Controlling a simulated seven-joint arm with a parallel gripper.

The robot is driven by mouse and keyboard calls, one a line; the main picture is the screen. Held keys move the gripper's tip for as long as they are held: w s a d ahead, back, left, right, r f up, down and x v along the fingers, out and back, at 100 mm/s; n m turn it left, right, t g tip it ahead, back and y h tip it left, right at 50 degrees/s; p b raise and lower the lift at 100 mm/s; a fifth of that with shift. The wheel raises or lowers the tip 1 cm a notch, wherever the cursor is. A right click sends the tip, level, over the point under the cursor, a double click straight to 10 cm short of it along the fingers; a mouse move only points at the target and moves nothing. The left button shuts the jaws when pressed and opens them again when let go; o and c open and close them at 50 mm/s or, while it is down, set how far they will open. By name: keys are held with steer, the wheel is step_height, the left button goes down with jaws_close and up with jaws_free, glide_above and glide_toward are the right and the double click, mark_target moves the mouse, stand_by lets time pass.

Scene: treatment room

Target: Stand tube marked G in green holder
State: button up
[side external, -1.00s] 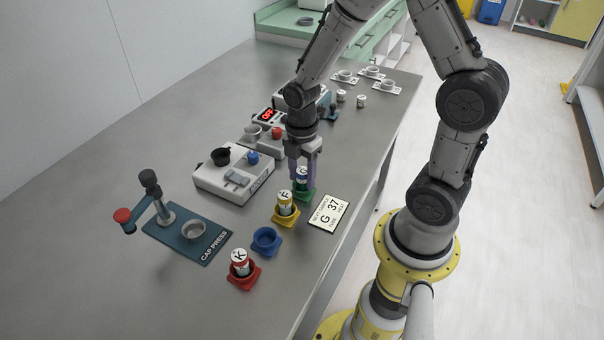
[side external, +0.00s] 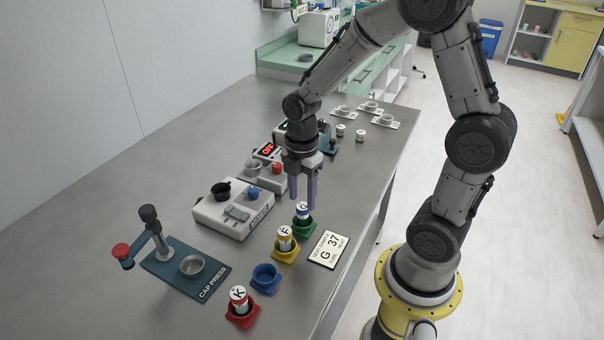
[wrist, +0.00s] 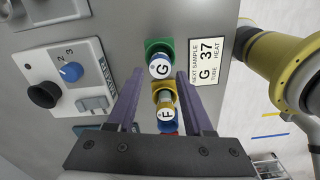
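The tube marked G (side external: 302,212), with a white lettered top and blue band, stands upright in the green holder (side external: 304,231). In the wrist view the G tube (wrist: 161,68) shows its lettered top, with the green holder (wrist: 153,44) around its base. My gripper (side external: 302,203) is just above the tube, fingers pointing down. In the wrist view its two purple fingers (wrist: 160,82) are spread wide apart with nothing clamped between them. The tube's lower part is hidden inside the holder.
Tube F (side external: 285,236) stands in the yellow holder (side external: 285,254), tube K (side external: 239,298) in the red one (side external: 242,318). The blue holder (side external: 266,278) is empty. A card (side external: 329,249) reads G 37.

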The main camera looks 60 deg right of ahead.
mark_target(301, 207)
steer(key=shift+r, duration=2.9)
steer(key=shift+a+r, duration=0.1)
steer(key=s+a+r+m+t, duration=0.1)
steer(key=s+a+r+t, duration=0.25)
steer(key=r, duration=0.55)
steer(key=s+a+m+t, duration=0.1)
steer(key=s+m+t, duration=0.1)
steer(key=s+m, duration=0.7)
steer(key=m, duration=0.5)
steer(key=shift+a+r+m, duration=0.3)
